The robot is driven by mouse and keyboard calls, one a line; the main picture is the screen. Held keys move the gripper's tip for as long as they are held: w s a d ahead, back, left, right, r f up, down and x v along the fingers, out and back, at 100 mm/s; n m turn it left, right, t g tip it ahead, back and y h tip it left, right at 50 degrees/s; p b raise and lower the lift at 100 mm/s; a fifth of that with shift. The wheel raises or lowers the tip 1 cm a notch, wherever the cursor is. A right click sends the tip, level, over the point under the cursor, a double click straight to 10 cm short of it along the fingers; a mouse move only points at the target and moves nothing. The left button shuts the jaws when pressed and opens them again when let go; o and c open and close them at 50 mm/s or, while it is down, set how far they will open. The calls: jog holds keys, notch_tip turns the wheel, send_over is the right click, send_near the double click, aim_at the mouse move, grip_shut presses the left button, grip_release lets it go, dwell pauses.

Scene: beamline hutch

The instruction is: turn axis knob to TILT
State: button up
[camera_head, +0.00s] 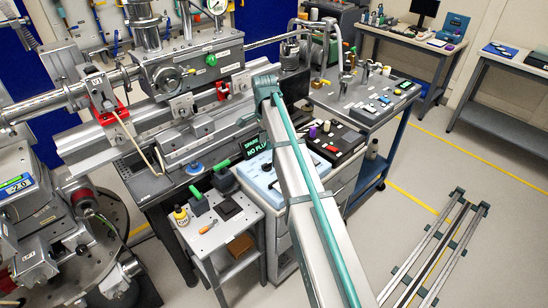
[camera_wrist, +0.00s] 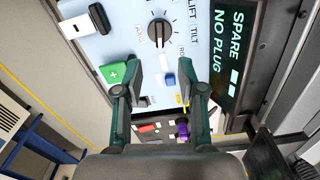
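The axis knob (camera_wrist: 159,33) is a dark, ridged rotary knob on a light blue panel (camera_wrist: 128,30), upper middle of the wrist view. The labels LIFT and TILT (camera_wrist: 194,32) are printed to its right, with a partly hidden label below them.
A green plus button (camera_wrist: 115,73) lies by the left finger, and a small blue switch (camera_wrist: 169,79) between the fingers. A display reading SPARE NO PLUG (camera_wrist: 231,50) stands at right. A low side table (camera_head: 211,228) with a bottle and small tools stands left of the panel.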

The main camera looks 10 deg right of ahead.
aim_at(266, 164)
notch_tip(266, 164, down, 11)
jog(key=p, duration=0.3)
jog(key=shift+s+a+r, duration=0.1)
jog(key=shift+a+r, duration=0.05)
jog(key=shift+r, duration=0.05)
grip_shut()
